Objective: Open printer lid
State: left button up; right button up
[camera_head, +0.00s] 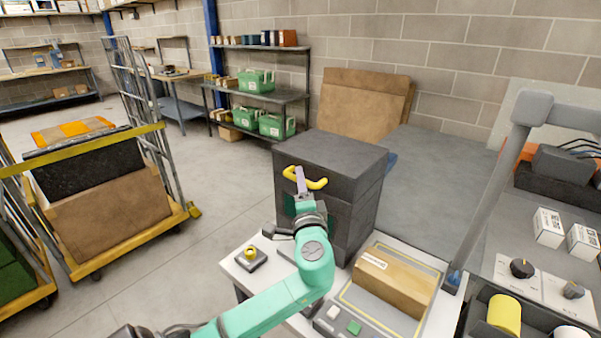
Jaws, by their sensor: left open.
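The printer (352,205) is a dark grey box standing on a pale bench in the middle of the head view. Its lid (335,152) looks shut, with a flat top. A curved yellow handle (318,184) sticks out at the upper front. My left gripper (301,179) is open, at the handle, with a pale finger crossing in front of it. I cannot tell whether the finger touches the handle. My green left arm hides the lower front of the printer. My right gripper is not in view.
A brown carton (395,281) lies on a yellow-edged plate right of my arm. A yellow-topped button box (250,257) sits on the bench's left. A grey post (500,185) rises at right. A loaded cart (105,210) stands left, with clear floor between.

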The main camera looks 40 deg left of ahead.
pick_arm(q)
jog(key=shift+w+a+r, duration=0.25)
jog(key=shift+w+a, duration=0.05)
jog(key=shift+a, duration=0.05)
jog(key=shift+f, duration=0.1)
grip_shut()
jog(key=shift+f, duration=0.15)
dwell(1.0)
